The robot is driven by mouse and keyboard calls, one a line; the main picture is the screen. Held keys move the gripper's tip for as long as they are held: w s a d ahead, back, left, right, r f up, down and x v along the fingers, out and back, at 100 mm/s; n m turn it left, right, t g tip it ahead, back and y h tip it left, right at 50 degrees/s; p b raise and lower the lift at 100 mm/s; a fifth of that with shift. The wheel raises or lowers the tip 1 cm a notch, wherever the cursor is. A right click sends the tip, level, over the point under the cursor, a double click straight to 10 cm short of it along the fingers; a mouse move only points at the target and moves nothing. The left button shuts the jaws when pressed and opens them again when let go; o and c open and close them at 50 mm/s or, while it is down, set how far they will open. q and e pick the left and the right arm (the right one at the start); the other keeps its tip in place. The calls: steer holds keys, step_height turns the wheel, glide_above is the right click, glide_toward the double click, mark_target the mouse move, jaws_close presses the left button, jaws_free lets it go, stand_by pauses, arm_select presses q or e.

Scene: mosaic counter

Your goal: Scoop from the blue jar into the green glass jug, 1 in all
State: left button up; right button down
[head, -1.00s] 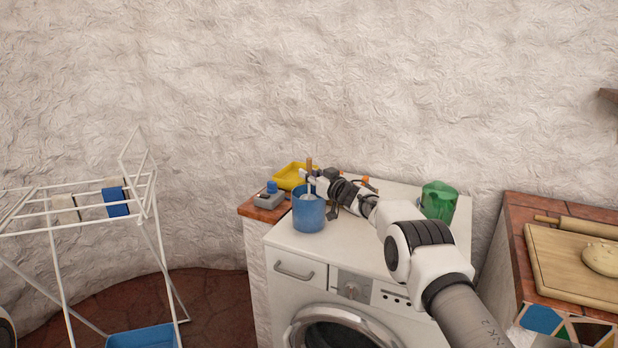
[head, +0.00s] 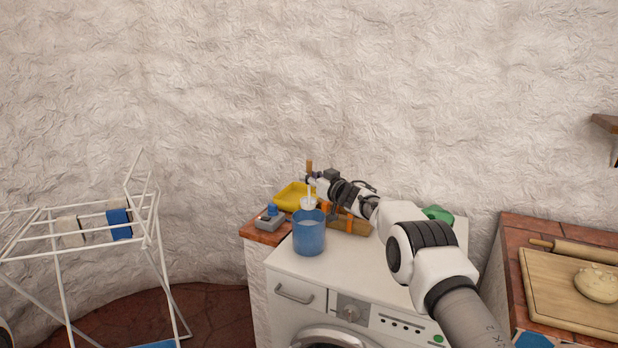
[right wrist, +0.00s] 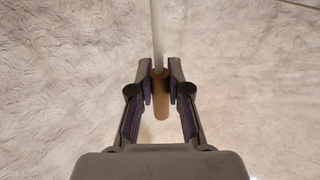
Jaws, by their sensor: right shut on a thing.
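The blue jar (head: 309,240) stands upright on the white washing machine, with pale contents showing inside. My right gripper (head: 312,180) is shut on the brown handle of a ladle-like scoop; the handle (right wrist: 160,98) shows between the fingers (right wrist: 160,74) in the right wrist view. The scoop's white bowl (head: 308,203) hangs just above the jar's rim, apart from it. I cannot tell whether the bowl holds anything. The green glass jug (head: 438,213) stands to the right, mostly hidden behind my right arm. My left gripper is not in view.
A yellow tray (head: 293,196) and a grey device with a blue top (head: 270,219) sit behind and left of the jar. A brown object with orange bands (head: 347,224) lies behind it. The washing machine's top (head: 350,262) is clear in front. A drying rack (head: 60,232) stands left.

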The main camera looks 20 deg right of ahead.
steer(key=shift+d+r, duration=0.2)
steer(key=s+d+r+m+h+p, duration=0.1)
steer(key=s+d+m+h+p, duration=0.25)
steer(key=d, duration=0.35)
steer(key=s+d+r+m+g+h+p, duration=0.1)
steer(key=s+d+r+m+h+p, duration=0.1)
steer(key=d+h+p, duration=0.45)
steer(key=s+d+r+m+h+p, duration=0.1)
steer(key=s+d+m+h, duration=0.2)
steer(key=d, duration=0.6)
steer(key=s+d+f+m+g+h+p, duration=0.1)
steer(key=s+d+f+m+g+h, duration=0.1)
steer(key=s+d, duration=0.4)
steer(key=d+m+g+h, duration=0.1)
steer(key=h, duration=0.1)
steer(key=shift+s+f+h+p, duration=0.15)
steer(key=shift+f+h+p, duration=0.15)
steer(key=shift+f+p, duration=0.05)
steer(key=shift+d+m, duration=0.1)
steer(key=shift+m, duration=0.15)
